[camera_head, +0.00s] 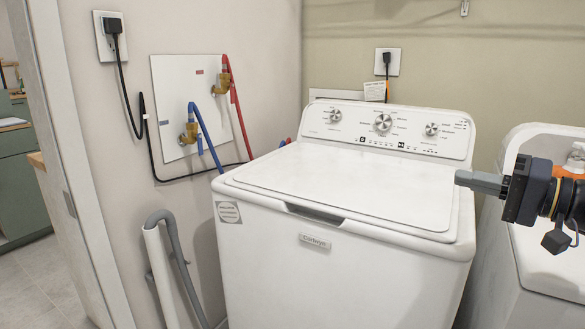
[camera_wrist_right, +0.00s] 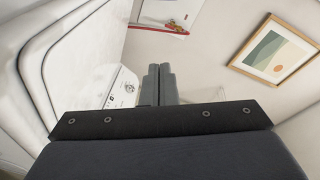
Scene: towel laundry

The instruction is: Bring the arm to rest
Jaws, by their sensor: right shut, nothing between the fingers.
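My right gripper (camera_head: 462,178) comes in from the right in the head view, in front of the right part of the washer's top. Its grey fingers point left and are shut with nothing between them. In the right wrist view the two fingers (camera_wrist_right: 160,84) lie side by side, closed together. My left gripper is not in view. No towel shows in either view.
A white top-load washer (camera_head: 340,270) with its lid closed stands in the middle. A second white appliance (camera_head: 535,300) is at the right, partly behind my right arm. Hoses and valves (camera_head: 190,130) are on the left wall. A framed picture (camera_wrist_right: 275,50) hangs on a wall.

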